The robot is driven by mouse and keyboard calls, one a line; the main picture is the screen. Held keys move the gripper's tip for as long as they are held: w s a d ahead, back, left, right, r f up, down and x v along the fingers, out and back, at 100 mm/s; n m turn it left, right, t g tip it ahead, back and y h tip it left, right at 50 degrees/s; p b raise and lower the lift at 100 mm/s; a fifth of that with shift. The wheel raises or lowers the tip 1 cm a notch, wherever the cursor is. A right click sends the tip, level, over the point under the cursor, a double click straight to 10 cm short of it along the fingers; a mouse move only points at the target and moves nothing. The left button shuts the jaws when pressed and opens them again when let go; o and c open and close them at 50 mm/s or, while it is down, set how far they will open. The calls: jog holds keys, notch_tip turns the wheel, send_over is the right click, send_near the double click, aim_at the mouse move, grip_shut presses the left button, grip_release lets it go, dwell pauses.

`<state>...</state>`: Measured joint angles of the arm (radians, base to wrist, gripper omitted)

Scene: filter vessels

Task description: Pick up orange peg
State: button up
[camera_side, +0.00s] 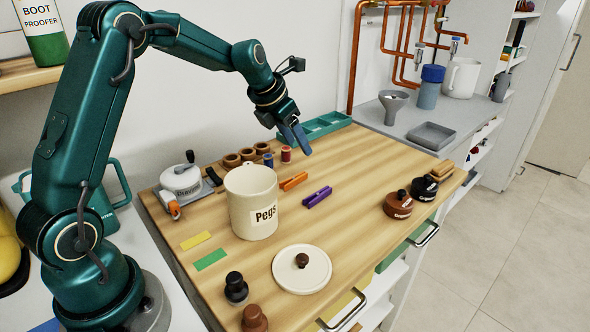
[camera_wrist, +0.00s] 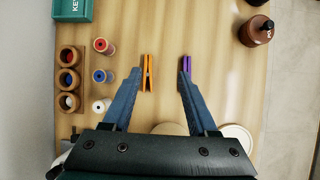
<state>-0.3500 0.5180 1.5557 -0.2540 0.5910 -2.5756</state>
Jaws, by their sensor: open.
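The orange peg (camera_side: 293,181) lies on the wooden worktop behind the white "Pegs" canister. In the wrist view the orange peg (camera_wrist: 147,73) lies just inside the left fingertip. A purple peg (camera_side: 317,197) lies to its right; in the wrist view it (camera_wrist: 186,65) is by the right fingertip. My gripper (camera_side: 296,140) is open and empty, above the worktop and behind the pegs in the side view. In the wrist view the two blue fingers (camera_wrist: 160,72) are spread wide. The canister (camera_side: 252,205) is open, its lid (camera_side: 301,269) lying flat in front.
Thread spools (camera_side: 286,153) and a wooden holder (camera_side: 247,154) stand left of the orange peg. A teal tray (camera_side: 322,124) sits at the back edge. Brown and black lidded pots (camera_side: 398,205) stand right.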

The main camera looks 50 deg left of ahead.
jog(key=g, duration=0.1)
send_over(294, 178)
jog(key=s, duration=0.3)
jog(key=shift+n, duration=0.4)
notch_tip(294, 178, down, 6)
jog(key=shift+w+f, duration=0.1)
jog(key=shift+f, duration=0.1)
jog(key=shift+x, duration=2.3)
jog(key=shift+d, duration=0.1)
grip_shut()
